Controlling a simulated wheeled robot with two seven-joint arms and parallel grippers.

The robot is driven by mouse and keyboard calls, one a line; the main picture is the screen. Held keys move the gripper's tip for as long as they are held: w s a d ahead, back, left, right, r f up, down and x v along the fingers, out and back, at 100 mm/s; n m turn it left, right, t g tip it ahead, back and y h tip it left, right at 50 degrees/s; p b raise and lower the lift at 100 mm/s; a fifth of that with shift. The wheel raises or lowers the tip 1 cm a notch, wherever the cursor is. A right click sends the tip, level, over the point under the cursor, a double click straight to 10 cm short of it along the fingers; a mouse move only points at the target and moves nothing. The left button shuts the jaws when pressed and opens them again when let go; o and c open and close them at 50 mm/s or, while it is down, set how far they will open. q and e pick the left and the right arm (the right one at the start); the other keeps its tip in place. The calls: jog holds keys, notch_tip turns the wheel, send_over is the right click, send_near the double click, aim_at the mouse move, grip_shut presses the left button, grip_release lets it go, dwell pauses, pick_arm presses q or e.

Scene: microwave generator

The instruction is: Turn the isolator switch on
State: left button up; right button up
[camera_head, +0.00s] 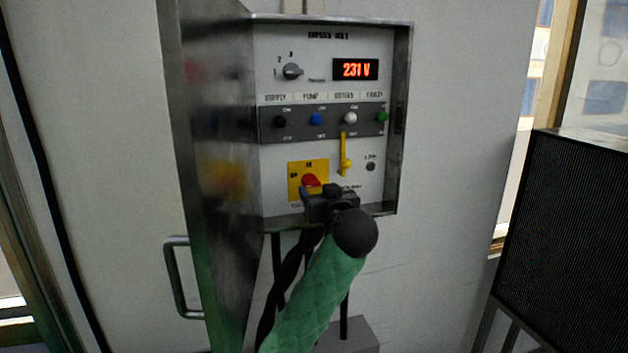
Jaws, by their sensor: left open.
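The isolator switch is a red rotary knob (311,181) on a yellow square plate (296,174) at the lower left of the control panel (275,150). The plate carries small dark lettering, one mark above the knob and one to its left. My left gripper (324,192) is open, its dark jaws just below and right of the red knob. The jaws cover the plate's lower right corner. I cannot tell whether they touch the knob. My right gripper is not in view.
The panel sits in a metal cabinet with its door (215,170) swung open at the left. A yellow lever (345,160) sits right of the switch. A display (356,69) reads 231 V. Several coloured buttons and a selector knob (292,71) are above. A dark grille box (565,230) stands at right.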

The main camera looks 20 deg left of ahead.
aim_at(313, 184)
pick_arm(q)
jog(key=p+x, duration=0.2)
jog(key=x, duration=0.1)
jog(key=shift+w+a+r, duration=0.15)
jog(key=shift+w+a, duration=0.05)
jog(key=shift+w, duration=0.15)
jog(key=shift+w+a+f, duration=0.2)
jog(key=shift+w+a, duration=0.15)
jog(key=shift+w, duration=0.15)
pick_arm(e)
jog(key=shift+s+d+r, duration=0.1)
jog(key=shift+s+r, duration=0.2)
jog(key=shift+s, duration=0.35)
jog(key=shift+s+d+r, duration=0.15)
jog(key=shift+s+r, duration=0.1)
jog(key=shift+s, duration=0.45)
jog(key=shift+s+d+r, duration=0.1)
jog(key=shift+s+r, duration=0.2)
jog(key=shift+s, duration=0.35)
pick_arm(q)
jog(key=shift+c, duration=0.2)
jog(key=c, duration=1)
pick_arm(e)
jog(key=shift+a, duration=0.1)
